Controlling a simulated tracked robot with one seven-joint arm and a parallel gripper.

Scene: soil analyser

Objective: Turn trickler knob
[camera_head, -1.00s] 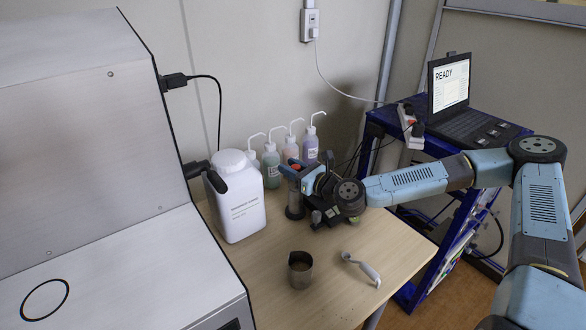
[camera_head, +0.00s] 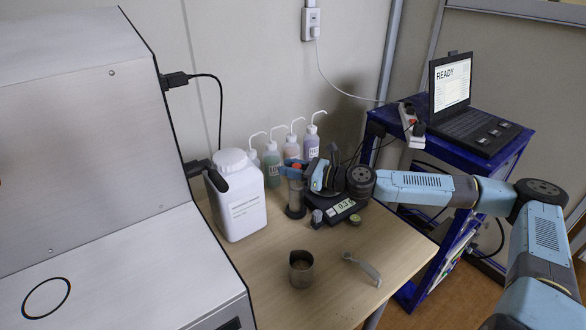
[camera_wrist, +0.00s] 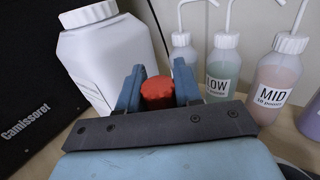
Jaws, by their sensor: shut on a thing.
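The trickler knob is the red cap (camera_wrist: 157,92) between my gripper's two blue fingers in the wrist view. The trickler (camera_head: 295,197) is an upright cylinder on the table, just left of the scale. My gripper (camera_wrist: 157,90) is shut on the knob; in the head view my gripper (camera_head: 299,167) reaches it from the right. The scale (camera_head: 342,209) shows a lit reading that looks like 0.3 with a further digit I cannot read. My wrist partly hides the scale.
A white jug (camera_head: 238,203) stands left of the trickler, and several wash bottles (camera_head: 272,166) stand behind it. A blue cart with a laptop (camera_head: 450,84) stands at right.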

